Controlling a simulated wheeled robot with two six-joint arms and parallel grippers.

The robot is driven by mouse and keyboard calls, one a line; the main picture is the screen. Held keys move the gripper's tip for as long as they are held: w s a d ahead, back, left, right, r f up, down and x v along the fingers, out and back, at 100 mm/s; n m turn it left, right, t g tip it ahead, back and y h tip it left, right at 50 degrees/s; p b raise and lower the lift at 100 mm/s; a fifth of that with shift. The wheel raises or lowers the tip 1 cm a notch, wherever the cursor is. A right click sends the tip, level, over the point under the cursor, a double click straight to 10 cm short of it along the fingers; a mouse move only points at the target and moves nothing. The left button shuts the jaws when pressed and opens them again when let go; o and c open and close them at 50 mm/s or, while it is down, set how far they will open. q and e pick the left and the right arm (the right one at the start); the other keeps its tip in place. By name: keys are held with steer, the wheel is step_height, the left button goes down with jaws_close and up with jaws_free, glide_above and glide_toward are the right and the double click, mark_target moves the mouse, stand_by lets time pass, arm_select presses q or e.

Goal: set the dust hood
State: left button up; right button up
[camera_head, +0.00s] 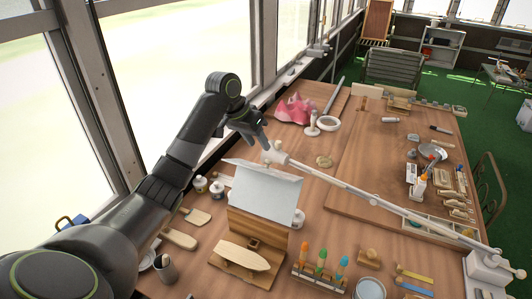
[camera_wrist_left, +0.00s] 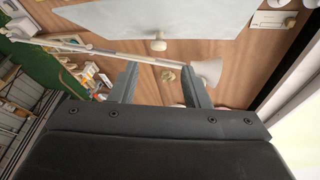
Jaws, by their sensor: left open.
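The dust hood (camera_wrist_left: 207,70) is a white cone on the end of a long pale jointed arm (camera_head: 375,198). In the head view the arm rises from a white base (camera_head: 488,268) at the right front, and the hood end (camera_head: 274,153) is just below my left gripper (camera_head: 258,133). In the left wrist view my left gripper (camera_wrist_left: 160,84) is open, its fingers apart with nothing seen held between them. The hood is close beside the right-hand finger; I cannot tell whether they touch. A pale knob (camera_wrist_left: 157,45) shows beyond the fingertips. My right gripper is not in view.
A white panel (camera_head: 262,190) leans over a wooden block below the hood. A wooden boat-shaped piece (camera_head: 243,255) lies in front. Brushes in a rack (camera_head: 320,270), jars and tools crowd the bench. Windows stand close on the left.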

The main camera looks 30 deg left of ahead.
mark_target(266, 160)
arm_select(q)
steer(key=p+x, duration=0.1)
steer(key=x, duration=0.5)
steer(key=shift+d, duration=0.2)
steer(key=shift+w+f, duration=0.2)
steer(key=shift+f, duration=0.4)
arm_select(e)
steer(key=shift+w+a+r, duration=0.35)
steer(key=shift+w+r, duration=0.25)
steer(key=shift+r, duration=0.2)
arm_select(q)
steer(key=shift+d, duration=0.1)
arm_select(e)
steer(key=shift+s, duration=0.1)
arm_select(q)
jaws_close()
